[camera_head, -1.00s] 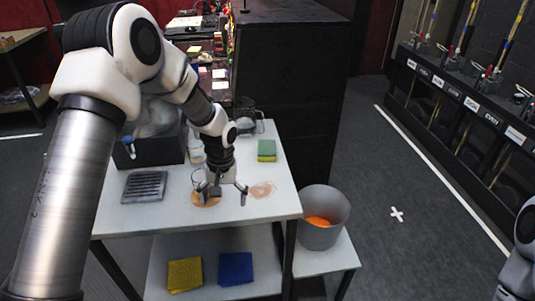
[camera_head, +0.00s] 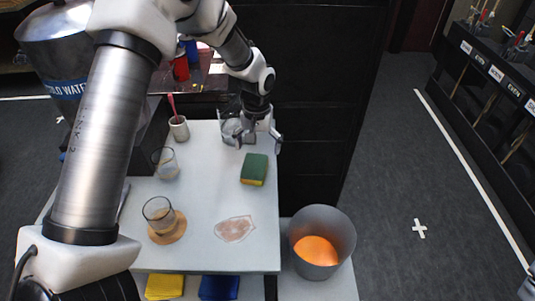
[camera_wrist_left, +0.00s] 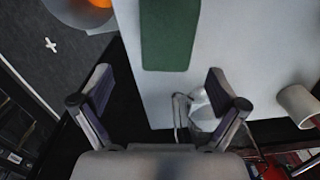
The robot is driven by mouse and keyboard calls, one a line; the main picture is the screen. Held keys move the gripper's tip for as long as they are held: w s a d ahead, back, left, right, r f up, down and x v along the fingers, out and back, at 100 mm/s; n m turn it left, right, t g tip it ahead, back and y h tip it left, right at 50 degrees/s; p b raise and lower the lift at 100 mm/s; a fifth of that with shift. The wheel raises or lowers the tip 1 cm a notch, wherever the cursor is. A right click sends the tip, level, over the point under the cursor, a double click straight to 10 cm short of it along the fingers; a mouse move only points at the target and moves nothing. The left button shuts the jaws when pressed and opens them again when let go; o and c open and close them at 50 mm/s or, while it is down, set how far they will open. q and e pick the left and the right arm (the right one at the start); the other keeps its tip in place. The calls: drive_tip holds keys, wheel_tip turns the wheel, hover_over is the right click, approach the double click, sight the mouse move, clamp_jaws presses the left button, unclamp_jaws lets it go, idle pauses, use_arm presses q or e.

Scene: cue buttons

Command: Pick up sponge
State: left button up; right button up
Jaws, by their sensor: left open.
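The sponge (camera_head: 255,169), green on top with a yellow lower layer, lies on the white table (camera_head: 205,225) near its right edge. My left gripper (camera_head: 259,139) is open and empty, above the back of the table just behind the sponge. In the left wrist view, the green sponge (camera_wrist_left: 169,32) lies beyond the spread fingers (camera_wrist_left: 158,90), apart from them.
A glass pitcher (camera_head: 231,127) stands close beside my left gripper. A cup with a red-handled item (camera_head: 179,128) and two glasses (camera_head: 159,214) (camera_head: 168,165) stand left. A brown stain (camera_head: 235,229) marks the front. A grey bucket (camera_head: 342,234) stands right, below.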

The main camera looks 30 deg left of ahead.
sight(254, 165)
use_arm(q)
drive_tip(key=s+f+p, duration=0.1)
drive_tip(key=s+f, duration=0.1)
drive_tip(key=shift+s+f, duration=0.35)
drive_tip(key=shift+s, duration=0.05)
drive_tip(key=f, duration=0.3)
drive_tip(key=shift+w+a+f, duration=0.1)
drive_tip(key=shift+w, duration=0.2)
drive_tip(key=shift+w+f, duration=0.25)
drive_tip(key=shift+f, duration=0.05)
drive_tip(key=shift+s+r, duration=0.2)
drive_tip(key=shift+c, duration=0.4)
drive_tip(key=shift+s, duration=0.1)
drive_tip(key=c, duration=0.4)
drive_tip(key=shift+c, duration=1.6)
use_arm(e)
drive_tip(key=shift+s+r, duration=0.7)
drive_tip(key=shift+r, duration=0.25)
